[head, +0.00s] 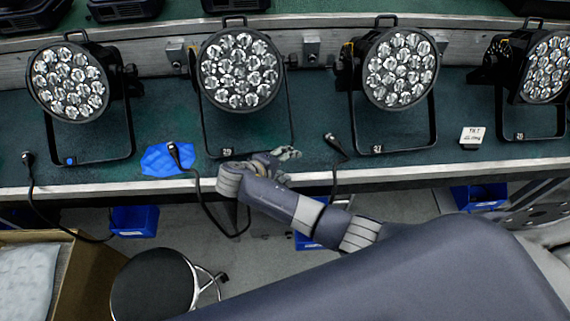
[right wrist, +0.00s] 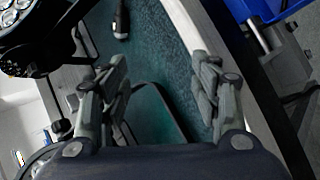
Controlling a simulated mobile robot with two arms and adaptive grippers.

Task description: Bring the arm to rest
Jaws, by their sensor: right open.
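My right gripper (head: 285,160) is above the front edge of the green workbench (head: 110,172) in the head view, in front of the par can (head: 240,68) on the stand marked 29. In the right wrist view its two fingers (right wrist: 158,95) are spread apart with nothing between them. The green bench top and part of a dark stand frame show behind the fingers. My right arm comes in from the lower right of the head view. My left gripper is not in view.
More par cans (head: 68,82) (head: 400,67) stand along the bench. Black cables with connectors (head: 175,152) (head: 335,143) lie at its front edge, one on a blue cloth (head: 160,160). A black stool (head: 152,286) and cardboard box (head: 85,270) are below.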

